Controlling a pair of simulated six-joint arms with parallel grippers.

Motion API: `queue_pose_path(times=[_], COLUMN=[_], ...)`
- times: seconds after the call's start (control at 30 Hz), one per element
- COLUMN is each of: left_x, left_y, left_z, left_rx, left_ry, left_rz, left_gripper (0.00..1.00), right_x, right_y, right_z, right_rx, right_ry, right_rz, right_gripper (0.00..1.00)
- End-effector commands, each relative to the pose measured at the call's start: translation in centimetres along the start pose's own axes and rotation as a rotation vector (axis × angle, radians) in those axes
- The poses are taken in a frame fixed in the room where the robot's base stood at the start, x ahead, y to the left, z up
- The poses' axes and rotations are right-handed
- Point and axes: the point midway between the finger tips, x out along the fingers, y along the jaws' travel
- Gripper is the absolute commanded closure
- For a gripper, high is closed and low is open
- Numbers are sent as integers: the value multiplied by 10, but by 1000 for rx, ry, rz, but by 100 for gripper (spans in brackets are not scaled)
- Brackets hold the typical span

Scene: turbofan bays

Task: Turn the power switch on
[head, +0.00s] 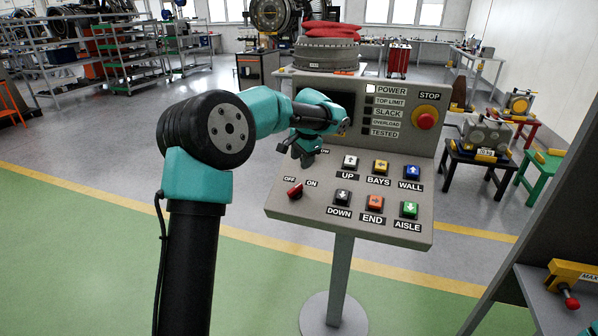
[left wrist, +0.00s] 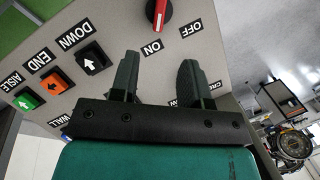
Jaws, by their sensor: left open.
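The power switch (head: 295,190) is a red rotary knob at the lower left of the grey control panel (head: 320,205), with OFF and ON labels above it. It also shows at the top edge of the left wrist view (left wrist: 160,14), partly cut off. I cannot tell for sure which label its handle points to. My left gripper (head: 296,153) is open and empty, above the switch and apart from it. In the left wrist view its two fingers (left wrist: 158,65) point toward the panel near the labels, with nothing between them. My right gripper does not show.
The POWER lamp (head: 371,88) is white; the lamps below it are dark. A red STOP button (head: 427,120) is at the panel's upper right. Several push buttons, including UP (head: 350,162) and DOWN (head: 343,196), lie right of the switch. The floor before the panel is clear.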

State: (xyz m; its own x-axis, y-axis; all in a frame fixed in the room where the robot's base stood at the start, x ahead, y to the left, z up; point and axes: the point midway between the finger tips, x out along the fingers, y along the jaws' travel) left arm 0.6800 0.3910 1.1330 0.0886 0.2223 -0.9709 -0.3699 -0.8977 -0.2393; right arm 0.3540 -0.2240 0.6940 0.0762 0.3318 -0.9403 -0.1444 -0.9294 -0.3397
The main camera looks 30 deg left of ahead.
Motion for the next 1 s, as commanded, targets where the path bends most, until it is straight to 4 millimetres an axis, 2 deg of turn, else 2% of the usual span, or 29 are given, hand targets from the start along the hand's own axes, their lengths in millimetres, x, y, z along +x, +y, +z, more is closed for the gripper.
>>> queue_pose_path(times=[0.03,0.2,0.37,0.83,0.93,1.0], left_x=[-10,-30,-37,-36,-27,-14], left_y=[0,0,0,1,10,24], left_z=[0,-1,0,0,-4,-9], left_rx=[0,-1,0,1,8,17], left_ry=[3,1,-1,0,5,14], left_rz=[-1,0,1,3,24,59], left_gripper=[57,57,57,57,57,57], right_x=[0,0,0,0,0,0], right_y=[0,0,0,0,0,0], right_z=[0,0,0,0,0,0], right_rx=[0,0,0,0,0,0], right_ry=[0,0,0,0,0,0], right_rz=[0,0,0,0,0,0], right_gripper=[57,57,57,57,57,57])
